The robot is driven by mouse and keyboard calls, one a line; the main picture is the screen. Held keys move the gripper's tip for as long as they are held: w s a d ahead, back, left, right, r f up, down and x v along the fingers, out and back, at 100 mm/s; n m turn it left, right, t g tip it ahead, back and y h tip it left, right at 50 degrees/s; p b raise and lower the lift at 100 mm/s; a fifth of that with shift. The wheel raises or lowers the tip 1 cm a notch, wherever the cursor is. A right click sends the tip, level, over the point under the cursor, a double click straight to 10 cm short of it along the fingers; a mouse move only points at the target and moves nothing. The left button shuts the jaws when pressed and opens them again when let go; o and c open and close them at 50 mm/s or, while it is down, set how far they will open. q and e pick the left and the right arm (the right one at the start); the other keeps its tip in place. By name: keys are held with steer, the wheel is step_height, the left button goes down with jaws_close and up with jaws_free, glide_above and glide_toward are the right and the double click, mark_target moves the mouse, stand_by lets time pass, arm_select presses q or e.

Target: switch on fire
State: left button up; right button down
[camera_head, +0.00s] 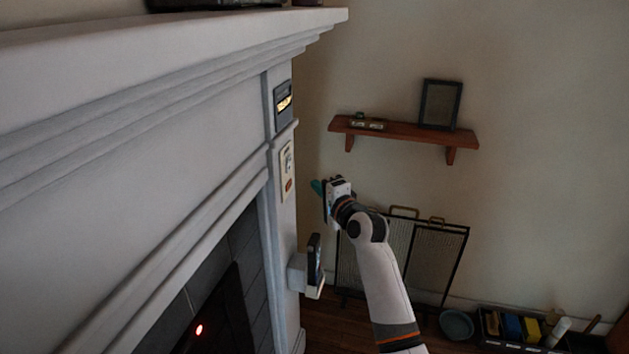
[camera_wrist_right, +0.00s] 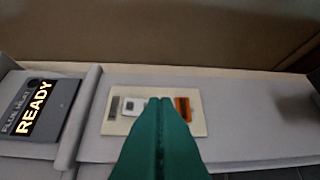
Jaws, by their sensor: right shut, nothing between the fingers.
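A cream switch panel (camera_head: 287,170) is on the narrow side post of the white fireplace (camera_head: 150,150). In the right wrist view the panel (camera_wrist_right: 120,125) carries a grey slot, a white button (camera_wrist_right: 133,106) and an orange-red switch (camera_wrist_right: 183,108). My right gripper (camera_head: 317,187) is shut and empty, its green fingers pointing at the panel. In the right wrist view the fingertips (camera_wrist_right: 160,101) overlap the panel between the white button and the orange switch. In the head view a gap shows between fingertips and panel. A red light (camera_head: 199,329) glows in the dark firebox. My left gripper is out of view.
A display (camera_head: 284,101) sits above the panel; in the right wrist view it (camera_wrist_right: 35,107) reads READY. A dark handset (camera_head: 314,258) in a white holder juts out below. A wooden shelf (camera_head: 400,132), a folding screen (camera_head: 425,260) and a crate (camera_head: 512,328) stand right.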

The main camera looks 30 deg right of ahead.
steer(key=s, duration=0.6)
steer(key=shift+f, duration=0.15)
